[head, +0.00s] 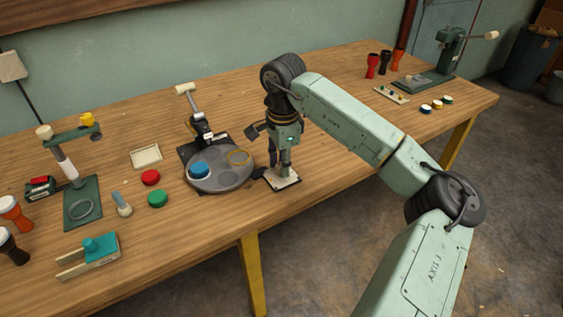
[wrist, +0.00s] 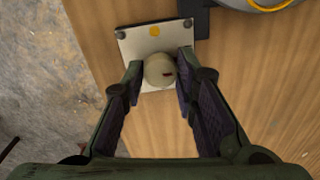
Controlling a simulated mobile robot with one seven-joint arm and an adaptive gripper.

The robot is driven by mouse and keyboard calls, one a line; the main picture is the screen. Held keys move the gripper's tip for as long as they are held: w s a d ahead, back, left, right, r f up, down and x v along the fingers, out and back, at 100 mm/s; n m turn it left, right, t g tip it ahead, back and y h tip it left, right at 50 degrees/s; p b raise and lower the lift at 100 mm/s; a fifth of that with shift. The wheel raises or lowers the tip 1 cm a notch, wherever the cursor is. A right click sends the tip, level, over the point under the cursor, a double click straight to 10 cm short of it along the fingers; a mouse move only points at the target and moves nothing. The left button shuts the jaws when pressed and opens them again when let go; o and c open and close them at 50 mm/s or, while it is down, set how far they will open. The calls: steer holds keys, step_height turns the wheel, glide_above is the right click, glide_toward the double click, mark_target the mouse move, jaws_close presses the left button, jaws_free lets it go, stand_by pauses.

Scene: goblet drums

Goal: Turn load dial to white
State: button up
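The load dial is a round cream knob (wrist: 159,70) on a pale square plate (wrist: 131,47) with screws at its corners. A small dark mark shows on the knob's right side, and a yellow dot (wrist: 154,31) lies on the plate beyond it. In the wrist view my gripper (wrist: 160,68) has one fingertip on each side of the knob, very close to it. I cannot tell whether the fingers press on it. In the head view my gripper (head: 284,162) points down over the plate (head: 281,180), and the knob is hidden. No white mark is clear.
A grey round turntable (head: 222,183) with a blue disc (head: 199,171) stands just left of my gripper. A green press (head: 80,205), red disc (head: 151,177) and green disc (head: 158,199) are farther left. The table's front edge is close to the plate. Bare wood lies to the right.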

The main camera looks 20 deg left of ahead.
jaws_close()
steer(key=shift+f+m+b, duration=0.1)
steer(key=shift+m+b, duration=0.2)
steer(key=shift+b, duration=0.05)
steer(key=m+b, duration=0.2)
steer(key=shift+f+m, duration=0.1)
steer(key=shift+m, duration=0.2)
steer(key=m+b, duration=0.3)
steer(key=m, duration=0.1)
steer(key=shift+m, duration=0.3)
steer(key=m+b, duration=0.2)
steer(key=m, duration=0.3)
steer(key=shift+s, duration=0.1)
steer(key=shift+a+r+m+b, duration=0.15)
steer(key=shift+m+b, duration=0.75)
steer(key=shift+m, duration=1.6)
